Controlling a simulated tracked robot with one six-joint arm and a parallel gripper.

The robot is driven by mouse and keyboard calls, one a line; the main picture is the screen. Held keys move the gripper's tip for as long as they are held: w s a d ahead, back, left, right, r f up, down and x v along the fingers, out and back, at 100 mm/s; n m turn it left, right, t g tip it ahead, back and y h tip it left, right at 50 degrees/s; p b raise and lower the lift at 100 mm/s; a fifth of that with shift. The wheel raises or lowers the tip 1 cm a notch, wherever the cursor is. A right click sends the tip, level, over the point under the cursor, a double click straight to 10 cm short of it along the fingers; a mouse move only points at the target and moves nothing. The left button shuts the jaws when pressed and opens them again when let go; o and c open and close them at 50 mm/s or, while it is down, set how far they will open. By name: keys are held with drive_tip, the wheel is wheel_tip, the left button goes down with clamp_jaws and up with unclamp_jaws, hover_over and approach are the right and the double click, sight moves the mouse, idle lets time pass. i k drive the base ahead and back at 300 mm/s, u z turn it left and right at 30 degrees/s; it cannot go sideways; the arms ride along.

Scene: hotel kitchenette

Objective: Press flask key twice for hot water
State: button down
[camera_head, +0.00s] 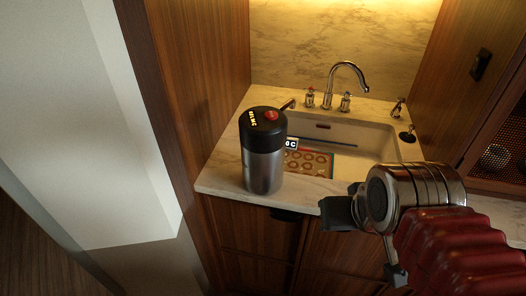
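The flask (264,165) stands upright on the left part of the pale marble counter. It has a brushed steel body and a black top with pale lettering. A round red key (271,115) sits on the top, and a short spout points right toward the sink. My gripper (343,207) is at the lower right, in front of the counter's front edge. It is to the right of the flask and apart from it. Dark finger parts show at its left end, but whether they are open or shut is unclear. I see nothing held in it.
A white sink (375,140) lies behind and right of the flask, with a chrome faucet (345,80) and handles behind it. A patterned card or mat (312,163) shows at the sink's left. A wooden side panel (200,75) rises close on the flask's left.

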sight(271, 115)
drive_tip(key=u, duration=0.3)
drive_tip(key=k, duration=0.85)
drive_tip(key=u, duration=0.6)
drive_tip(key=k, duration=0.5)
drive_tip(key=u, duration=0.35)
drive_tip(key=i, duration=1.95)
drive_tip(key=z, duration=0.6)
